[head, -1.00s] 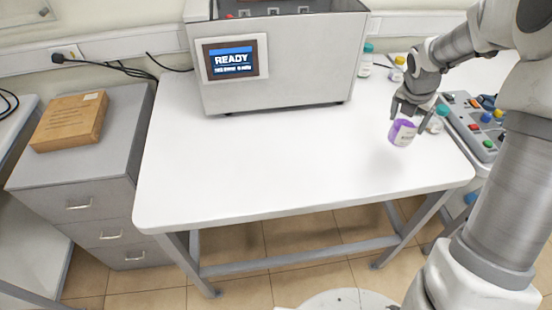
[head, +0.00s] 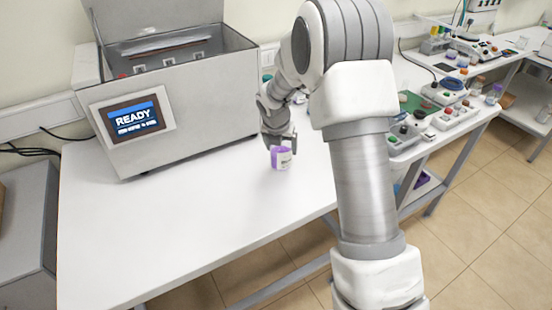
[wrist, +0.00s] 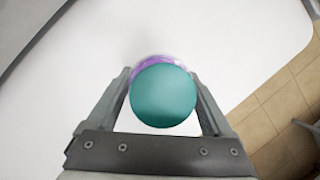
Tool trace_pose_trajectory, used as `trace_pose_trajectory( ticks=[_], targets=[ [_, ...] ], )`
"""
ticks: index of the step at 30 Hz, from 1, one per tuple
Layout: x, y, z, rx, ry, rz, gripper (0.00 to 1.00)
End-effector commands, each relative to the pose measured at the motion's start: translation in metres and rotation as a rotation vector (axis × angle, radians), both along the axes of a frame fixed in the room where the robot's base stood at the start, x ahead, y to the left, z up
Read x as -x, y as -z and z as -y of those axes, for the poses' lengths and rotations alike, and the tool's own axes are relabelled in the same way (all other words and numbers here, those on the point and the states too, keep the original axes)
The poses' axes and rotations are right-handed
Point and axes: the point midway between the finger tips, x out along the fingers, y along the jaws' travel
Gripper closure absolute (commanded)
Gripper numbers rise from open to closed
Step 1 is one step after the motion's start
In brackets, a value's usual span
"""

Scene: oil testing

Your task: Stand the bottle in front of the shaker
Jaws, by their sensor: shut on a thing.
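The bottle (head: 281,158) has a purple-and-white label and stands roughly upright below my gripper, in front of and to the right of the shaker's near right corner. In the wrist view its round teal cap (wrist: 164,96) sits between the two fingers, with a purple edge behind it. My gripper (head: 280,141) is shut on the bottle. I cannot tell whether the bottle's base touches the table. The shaker (head: 205,103) is a large grey box with an open lid and a screen (head: 134,117) reading READY, at the back left of the table.
The white table (head: 190,215) is clear in front of the shaker. A side bench to the right holds a control box (head: 405,131) and other equipment. My arm hides part of the table's right side. A grey cabinet (head: 22,240) stands at the left.

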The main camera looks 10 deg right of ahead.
Motion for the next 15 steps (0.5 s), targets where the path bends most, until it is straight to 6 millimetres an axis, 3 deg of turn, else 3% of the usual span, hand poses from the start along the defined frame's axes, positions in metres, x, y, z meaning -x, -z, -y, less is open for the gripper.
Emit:
trace_pose_trajectory(
  ticks=[8,15],
  targets=[
    [-0.006,0.013,-0.013,0.001,0.001,0.002,1.0],
    [-0.006,0.046,-0.013,0.0,0.001,0.0,1.0]
  ],
)
